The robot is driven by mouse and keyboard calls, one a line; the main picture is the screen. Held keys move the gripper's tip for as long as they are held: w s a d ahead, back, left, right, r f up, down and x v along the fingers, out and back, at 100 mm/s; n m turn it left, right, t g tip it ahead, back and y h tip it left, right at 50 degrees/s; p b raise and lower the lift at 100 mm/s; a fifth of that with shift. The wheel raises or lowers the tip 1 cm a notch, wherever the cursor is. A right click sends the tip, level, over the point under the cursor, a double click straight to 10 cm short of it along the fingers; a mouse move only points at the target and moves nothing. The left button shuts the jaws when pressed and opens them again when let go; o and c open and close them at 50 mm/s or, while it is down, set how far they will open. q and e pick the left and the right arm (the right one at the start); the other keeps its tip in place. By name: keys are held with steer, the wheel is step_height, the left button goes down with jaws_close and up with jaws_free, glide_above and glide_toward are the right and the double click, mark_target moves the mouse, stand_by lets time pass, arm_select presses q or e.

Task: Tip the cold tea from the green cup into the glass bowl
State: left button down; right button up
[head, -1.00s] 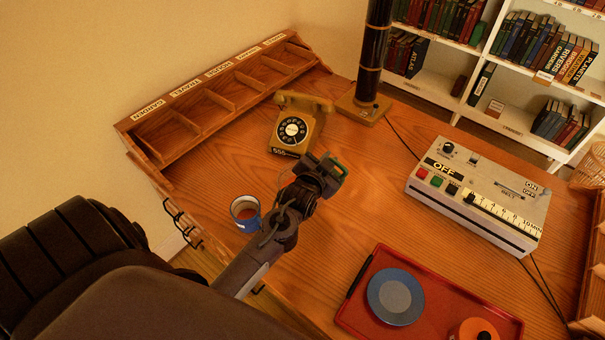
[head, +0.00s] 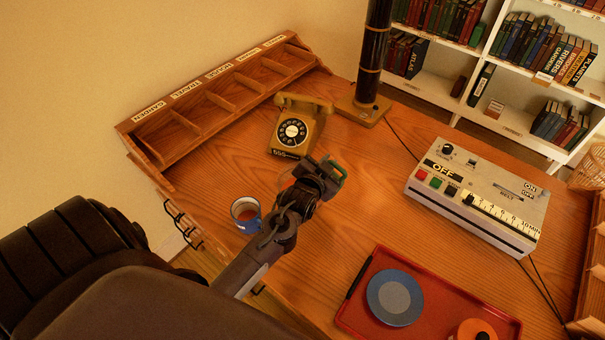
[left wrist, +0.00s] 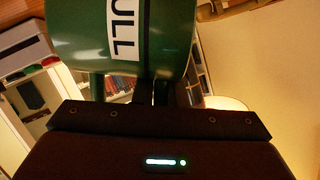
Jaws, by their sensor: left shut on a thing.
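The green cup (head: 339,170) is in my left gripper (head: 325,180), held above the desk just in front of the telephone. Only a small part of the cup shows in the head view. In the left wrist view the green cup (left wrist: 75,40) fills the top, with a white label whose visible letters read "ULL". My left gripper is shut on it. I cannot see into the cup or tell whether it holds tea. A faint pale curved edge left of the gripper may be the glass bowl; it is mostly hidden behind the gripper. My right gripper is not in view.
A blue cup (head: 246,225) with brown contents stands left of my forearm. The telephone (head: 298,128) is behind the gripper. A red tray (head: 440,300) with a blue disc lies front right; a control box (head: 480,200) stands right. Desk between gripper and box is clear.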

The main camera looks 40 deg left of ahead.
arm_select(q)
steer(key=shift+r, duration=0.15)
steer(key=shift+a+r+p, duration=0.1)
steer(key=shift+a+p, duration=0.05)
steer(key=shift+p, duration=0.15)
steer(key=shift+a+n+h, duration=0.15)
steer(key=shift+n+h, duration=0.15)
steer(key=shift+d+f, duration=0.2)
steer(key=shift+d, duration=0.1)
steer(key=shift+a+r, duration=0.1)
stand_by(0.3)
